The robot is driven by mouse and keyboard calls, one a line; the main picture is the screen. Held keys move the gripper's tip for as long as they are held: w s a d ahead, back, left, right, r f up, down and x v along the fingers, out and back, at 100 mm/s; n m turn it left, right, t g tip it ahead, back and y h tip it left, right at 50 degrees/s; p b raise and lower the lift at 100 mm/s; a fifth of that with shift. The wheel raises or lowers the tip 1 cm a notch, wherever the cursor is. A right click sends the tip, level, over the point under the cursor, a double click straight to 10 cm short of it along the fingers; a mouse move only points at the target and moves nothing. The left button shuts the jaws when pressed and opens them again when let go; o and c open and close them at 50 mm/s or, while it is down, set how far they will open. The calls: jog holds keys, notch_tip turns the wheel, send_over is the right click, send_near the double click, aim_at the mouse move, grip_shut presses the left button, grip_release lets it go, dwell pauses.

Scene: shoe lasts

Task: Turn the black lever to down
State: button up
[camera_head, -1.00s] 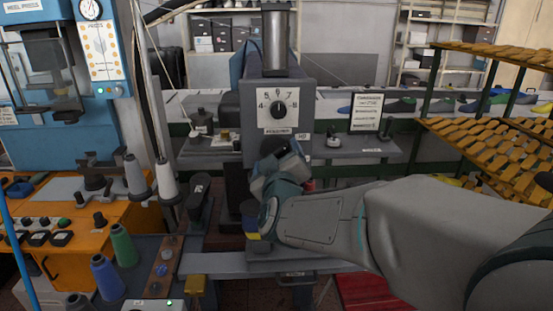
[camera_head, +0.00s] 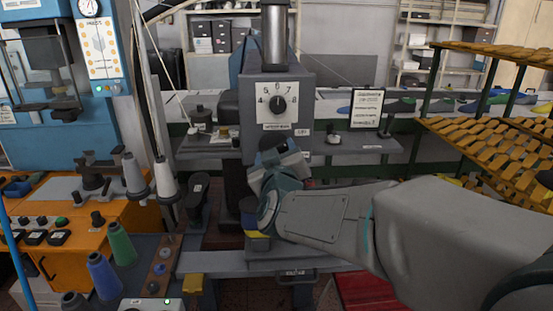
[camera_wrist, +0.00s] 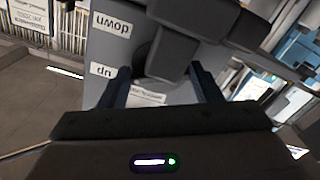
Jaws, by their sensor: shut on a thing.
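The black lever (camera_wrist: 168,52) shows in the wrist view between the two fingers of my gripper (camera_wrist: 164,88), against a grey machine panel (camera_wrist: 102,48). My gripper is shut on it. The panel carries a "down" label (camera_wrist: 111,24) and an "up" label (camera_wrist: 102,70), both upside down in this view. In the head view my gripper (camera_head: 278,158) is at the front of the grey machine (camera_head: 302,88), below its numbered dial (camera_head: 277,105). The gripper and wrist hide most of the lever there, so its exact angle cannot be told.
A grey shelf (camera_head: 358,146) with a sign (camera_head: 367,108) stands right of the machine. Wooden shoe-last racks (camera_head: 490,140) fill the right side. An orange bench (camera_head: 75,238) and thread spools (camera_head: 121,243) stand at the left. A grey ledge (camera_head: 225,263) lies below my gripper.

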jog(key=m+b, duration=0.1)
jog(key=m, duration=0.1)
jog(key=m+b, duration=0.4)
jog(key=shift+a+f, duration=0.1)
jog(key=shift+f, duration=0.15)
jog(key=shift+a+r+m+b, duration=0.1)
jog(key=shift+m+b, duration=0.75)
jog(key=shift+m, duration=0.7)
jog(key=shift+a+r+m+b, duration=0.1)
jog(key=shift+m+b, duration=0.7)
jog(key=shift+m, duration=0.75)
jog(key=o, duration=1)
jog(key=shift+d, duration=0.1)
